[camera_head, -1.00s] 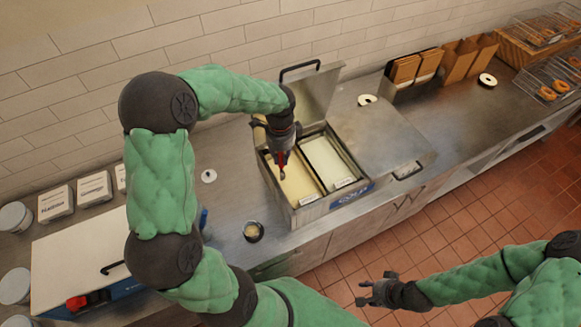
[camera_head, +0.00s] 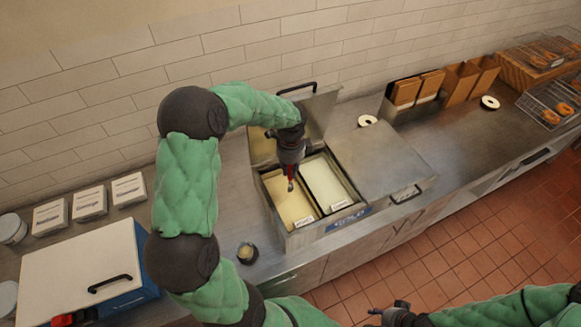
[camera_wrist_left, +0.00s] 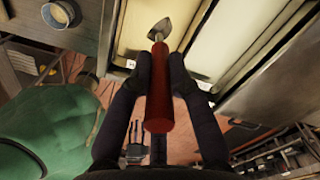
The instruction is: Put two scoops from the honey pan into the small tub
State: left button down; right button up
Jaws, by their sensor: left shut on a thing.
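My left gripper (camera_head: 291,168) is shut on a red-handled scoop (camera_wrist_left: 158,88), just above the cold well. The scoop's small metal head points away from the fingers, over the left pan (camera_head: 284,196), which holds something pale yellow. Whether the head touches the contents I cannot tell. The right pan (camera_head: 327,183) holds something whiter. Both pans carry small front labels too small to read. The small tub (camera_head: 247,253) stands on the counter left of the well; it also shows in the left wrist view (camera_wrist_left: 60,13). My right gripper (camera_wrist_left: 135,138) is open, low over the floor side.
The well's lid (camera_head: 318,108) stands raised at the back. White-lidded boxes (camera_head: 88,203) and a white-topped blue unit (camera_head: 80,255) are at left. Paper bags (camera_head: 468,72) and bagel trays (camera_head: 548,103) stand at right. The steel counter right of the well is mostly clear.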

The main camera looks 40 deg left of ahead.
aim_at(292, 185)
pick_arm(q)
jog(key=shift+f+b, duration=3.6)
jog(key=shift+f, duration=2.1)
jog(key=shift+d, duration=0.1)
jog(key=shift+w+d, duration=0.3)
jog(key=shift+d, duration=0.05)
jog(key=shift+s+a, duration=0.1)
jog(key=shift+a, duration=0.1)
jog(key=shift+s+a+p, duration=0.2)
jog(key=shift+s+a, duration=0.3)
jog(key=shift+a, duration=0.25)
jog(key=shift+s+a+p, duration=0.15)
jog(key=shift+s+a, duration=0.35)
jog(key=shift+a, duration=0.25)
jog(key=shift+r, duration=0.1)
jog(key=shift+w+d+r+p, duration=0.25)
jog(key=shift+d+r+p, duration=0.1)
jog(key=shift+r+p, duration=1.5)
jog(key=shift+w+d+r+p, duration=0.3)
jog(key=shift+r+p, duration=0.9)
jog(key=shift+r, duration=1.3)
jog(key=shift+w+d+r+p, duration=0.15)
jog(key=shift+d+r+p, duration=0.3)
jog(key=shift+r+p, duration=1.4)
jog(key=shift+r+b, duration=0.25)
jog(key=shift+b, duration=0.1)
